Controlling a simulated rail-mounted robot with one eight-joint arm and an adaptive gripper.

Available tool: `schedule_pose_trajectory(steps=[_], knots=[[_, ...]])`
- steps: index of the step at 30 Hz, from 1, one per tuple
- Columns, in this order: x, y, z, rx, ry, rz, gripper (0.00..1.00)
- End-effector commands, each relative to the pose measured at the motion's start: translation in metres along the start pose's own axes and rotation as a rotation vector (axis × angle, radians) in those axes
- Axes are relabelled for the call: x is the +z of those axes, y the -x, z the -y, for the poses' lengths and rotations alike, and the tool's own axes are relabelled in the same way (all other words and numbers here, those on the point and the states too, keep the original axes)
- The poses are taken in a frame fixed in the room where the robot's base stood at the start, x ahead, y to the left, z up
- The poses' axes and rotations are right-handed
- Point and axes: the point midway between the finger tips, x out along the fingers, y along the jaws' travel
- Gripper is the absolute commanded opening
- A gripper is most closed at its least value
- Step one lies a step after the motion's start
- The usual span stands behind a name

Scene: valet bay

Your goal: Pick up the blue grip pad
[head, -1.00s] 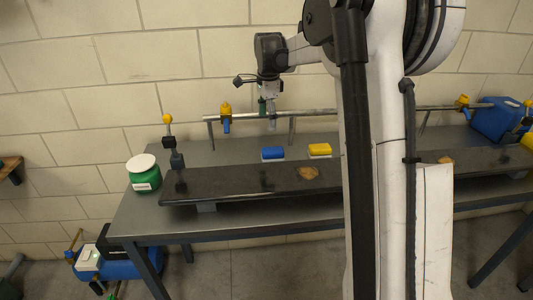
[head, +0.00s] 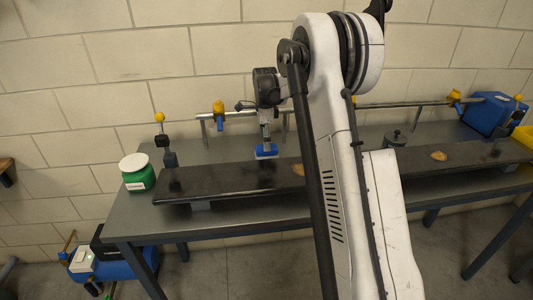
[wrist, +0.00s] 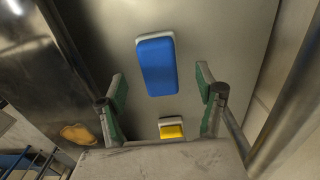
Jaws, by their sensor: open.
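The blue grip pad (head: 266,151) is a blue block on a pale base, lying on the grey bench behind the dark slab. In the wrist view the pad (wrist: 157,66) lies ahead of my fingertips and between their lines. My gripper (wrist: 161,88) is open and empty, with one green-lined finger on each side. In the head view my gripper (head: 265,138) is just above the pad. I cannot tell the exact height gap.
A yellow pad (wrist: 171,129) lies close by, between the finger bases in the wrist view. A metal rail (head: 240,114) runs behind. The long dark slab (head: 220,180) lies in front. A green tub (head: 137,172) stands at the left.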

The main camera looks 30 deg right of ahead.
Motion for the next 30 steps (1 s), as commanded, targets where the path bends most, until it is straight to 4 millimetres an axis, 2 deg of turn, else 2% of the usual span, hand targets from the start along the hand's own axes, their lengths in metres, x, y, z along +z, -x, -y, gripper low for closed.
schedule_pose_trajectory(steps=[7,16,23,30], knots=[[-0.002,-0.013,0.0,0.0,0.0,0.0,0.68],[-0.005,-0.051,-0.001,0.0,0.001,0.0,0.68],[-0.005,-0.054,-0.001,0.0,0.001,0.0,0.68],[-0.005,-0.054,-0.001,0.0,0.001,0.0,0.39]])
